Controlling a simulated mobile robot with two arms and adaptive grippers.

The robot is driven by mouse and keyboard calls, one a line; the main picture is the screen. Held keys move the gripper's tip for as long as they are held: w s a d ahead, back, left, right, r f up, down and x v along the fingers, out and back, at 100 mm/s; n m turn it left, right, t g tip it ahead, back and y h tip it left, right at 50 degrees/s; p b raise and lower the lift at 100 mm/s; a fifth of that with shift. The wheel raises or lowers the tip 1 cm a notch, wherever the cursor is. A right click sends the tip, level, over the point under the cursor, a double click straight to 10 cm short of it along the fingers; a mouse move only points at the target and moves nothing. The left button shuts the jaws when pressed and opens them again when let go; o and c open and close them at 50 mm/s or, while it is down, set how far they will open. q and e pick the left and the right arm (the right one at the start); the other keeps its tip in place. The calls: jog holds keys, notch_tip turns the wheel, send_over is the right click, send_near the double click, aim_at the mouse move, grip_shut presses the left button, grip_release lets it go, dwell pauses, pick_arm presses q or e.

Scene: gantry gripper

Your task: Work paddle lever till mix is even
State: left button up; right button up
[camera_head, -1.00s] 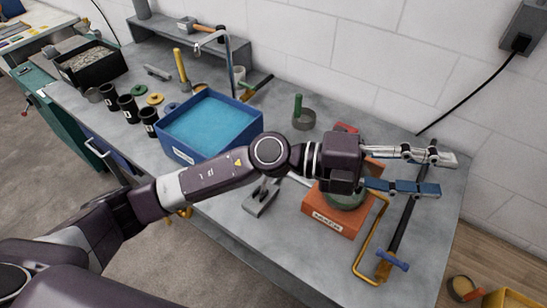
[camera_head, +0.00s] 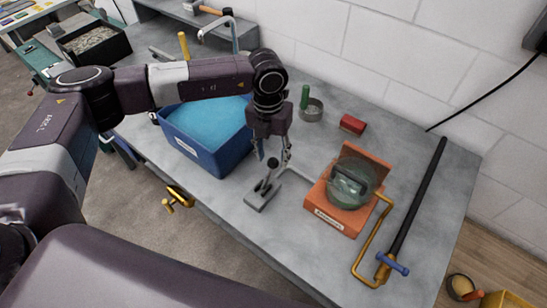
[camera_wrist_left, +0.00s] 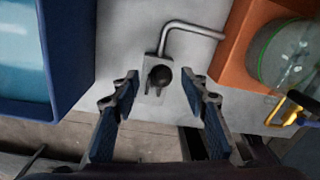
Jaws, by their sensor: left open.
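The paddle lever (camera_head: 266,184) stands on a small grey base on the bench, with a round black knob on top. A bent metal rod runs from it to an orange box (camera_head: 333,215) that holds a round glass-like mixing bowl (camera_head: 352,181). My left gripper (camera_head: 273,155) points down just above the knob, its fingers spread. In the left wrist view, the black knob (camera_wrist_left: 160,76) sits between and just beyond the open fingertips (camera_wrist_left: 166,84), with no contact visible. The bowl's contents cannot be made out. My right gripper is not in view.
A blue tub (camera_head: 222,156) of blue water stands left of the lever. A clamp with a black bar (camera_head: 420,195) and a yellow bent handle (camera_head: 369,245) lie right of the orange box. A red block (camera_head: 352,124) and a green-handled tool (camera_head: 305,97) are behind.

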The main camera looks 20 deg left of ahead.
aim_at(273, 159)
pick_arm(q)
jog(key=shift+d+f+p, duration=0.15)
jog(key=shift+f+p, duration=0.25)
jog(key=shift+f, duration=1.3)
jog(key=shift+c, duration=0.3)
grip_shut()
